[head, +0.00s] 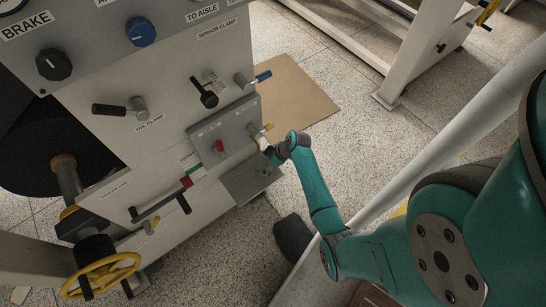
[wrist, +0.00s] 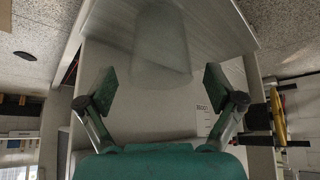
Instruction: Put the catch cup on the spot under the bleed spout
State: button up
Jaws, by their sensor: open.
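My gripper (wrist: 160,80) is open, its two green finger pads spread apart in the wrist view. A pale translucent cup shape (wrist: 162,42), which looks like the catch cup, stands beyond and between the pads. No pad visibly touches it. In the head view my gripper (head: 269,153) is at the lower right of the machine's front, above a small grey shelf (head: 245,183). The cup cannot be made out there. A small yellow-handled fitting (head: 267,127) juts from the grey panel just above the gripper. The bleed spout and its spot cannot be told clearly.
The grey panel (head: 207,133) with a red knob (head: 219,146) is left of my gripper. A crank handle (head: 160,205) and yellow handwheel (head: 103,275) stick out lower left. A tan mat (head: 298,100) lies on the floor behind.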

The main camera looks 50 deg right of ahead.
jog(key=v, duration=0.9)
jog(key=s+a+m+t+h, duration=0.1)
jog(key=s+a+m+h, duration=0.1)
jog(key=s+a, duration=0.5)
jog(key=s+a+m+t+h, duration=0.1)
jog(key=s+a+m+h, duration=0.1)
jog(key=s+a, duration=0.6)
jog(key=s+a+r+t, duration=0.2)
jog(key=s+a+r, duration=0.1)
jog(key=r, duration=0.6)
jog(key=s+a+r+m+t, duration=0.1)
jog(key=s+a+r+t, duration=0.1)
jog(key=s+r, duration=0.3)
jog(key=s+a+r+t+y, duration=0.1)
jog(key=s+a+r+t, duration=0.2)
jog(key=r, duration=1)
jog(key=shift+s+a+r+m, duration=0.3)
jog(key=shift+s+a+r, duration=0.1)
jog(key=shift+a, duration=0.3)
